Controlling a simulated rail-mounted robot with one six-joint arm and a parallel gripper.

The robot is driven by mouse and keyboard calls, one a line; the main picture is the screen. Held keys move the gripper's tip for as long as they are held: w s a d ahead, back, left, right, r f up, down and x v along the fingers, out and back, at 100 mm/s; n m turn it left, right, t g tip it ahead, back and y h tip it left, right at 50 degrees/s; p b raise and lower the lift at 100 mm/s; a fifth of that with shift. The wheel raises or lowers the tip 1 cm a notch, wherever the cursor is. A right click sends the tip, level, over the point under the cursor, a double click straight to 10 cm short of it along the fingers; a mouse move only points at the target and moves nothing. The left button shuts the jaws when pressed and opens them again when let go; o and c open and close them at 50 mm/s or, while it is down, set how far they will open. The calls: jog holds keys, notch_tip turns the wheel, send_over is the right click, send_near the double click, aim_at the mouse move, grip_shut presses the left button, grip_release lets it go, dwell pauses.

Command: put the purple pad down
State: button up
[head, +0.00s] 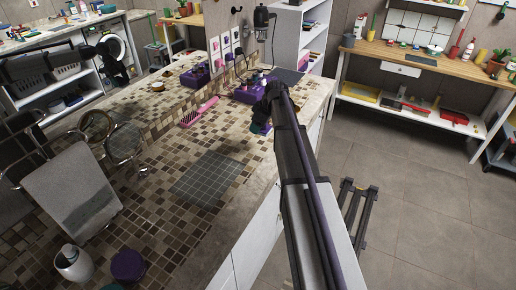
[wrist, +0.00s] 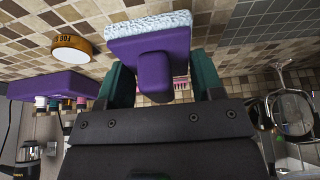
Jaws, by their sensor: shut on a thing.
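The purple pad (wrist: 153,47) is a purple block with a knob-like grip and a pale, speckled, rough face. My gripper (wrist: 162,80) has its two teal fingers shut on the pad's grip in the wrist view. The pad is held over the tiled counter; its exact height cannot be told. In the head view my gripper (head: 262,127) is above the counter's right side, and my arm mostly hides the pad. A dark grey tiled mat (head: 208,178) lies bare on the counter, to the left and nearer than my gripper.
A pink comb-like item (head: 199,112) lies left of my gripper. A purple tray (head: 248,94) with small items stands behind it, another (head: 195,78) farther left. An orange-rimmed round tin (wrist: 72,47) shows in the wrist view. Round mirrors (head: 124,142) stand at left. Counter around the mat is clear.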

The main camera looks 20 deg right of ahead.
aim_at(257, 146)
notch_tip(257, 146, down, 9)
jog(key=b, duration=0.7)
jog(key=shift+r, duration=0.3)
jog(key=shift+f, duration=0.15)
jog(key=o, duration=0.8)
jog(key=shift+o, duration=0.2)
